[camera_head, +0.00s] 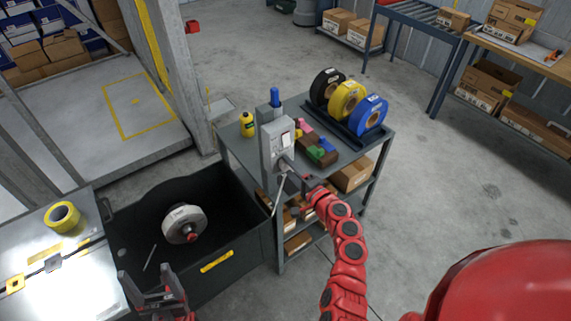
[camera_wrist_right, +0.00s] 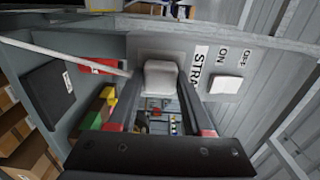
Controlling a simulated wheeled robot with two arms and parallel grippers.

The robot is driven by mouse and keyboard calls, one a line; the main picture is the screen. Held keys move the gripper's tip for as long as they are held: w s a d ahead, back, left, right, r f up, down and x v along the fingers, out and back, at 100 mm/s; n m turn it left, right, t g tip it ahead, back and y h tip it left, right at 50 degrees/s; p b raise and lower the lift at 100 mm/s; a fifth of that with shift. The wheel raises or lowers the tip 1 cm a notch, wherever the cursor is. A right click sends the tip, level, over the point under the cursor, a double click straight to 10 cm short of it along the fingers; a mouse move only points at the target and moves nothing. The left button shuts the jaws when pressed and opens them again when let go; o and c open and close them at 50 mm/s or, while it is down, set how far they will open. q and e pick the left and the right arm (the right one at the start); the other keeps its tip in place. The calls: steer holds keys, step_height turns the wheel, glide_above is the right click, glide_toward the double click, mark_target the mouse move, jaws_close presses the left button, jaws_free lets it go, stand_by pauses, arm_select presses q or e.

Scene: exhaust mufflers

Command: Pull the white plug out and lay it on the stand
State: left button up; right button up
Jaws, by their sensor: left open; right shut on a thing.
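The white plug (camera_wrist_right: 160,78) sits against the face of a grey upright box (camera_head: 274,143). In the right wrist view it is between the fingers of my right gripper (camera_wrist_right: 158,98), which is shut on it. In the head view my right gripper (camera_head: 296,178) reaches the lower front of the box, and the plug is small there. A pale cord (camera_wrist_right: 70,56) runs to the plug's area. The grey stand (camera_head: 232,150) with shelves carries the box. My left gripper (camera_head: 158,298) is open and empty at the bottom left, over the black bin's edge.
Yellow, black and blue spools (camera_head: 346,100) fill the stand's back right; coloured blocks (camera_head: 318,150) lie before them. A yellow bottle (camera_head: 247,124) stands at its left. The black bin (camera_head: 240,225) holds a white reel (camera_head: 184,224). A switch (camera_wrist_right: 225,84) is beside the plug.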

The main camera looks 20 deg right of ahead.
jaws_close()
steer(key=v, duration=0.6)
steer(key=shift+b, duration=0.45)
stand_by(0.7)
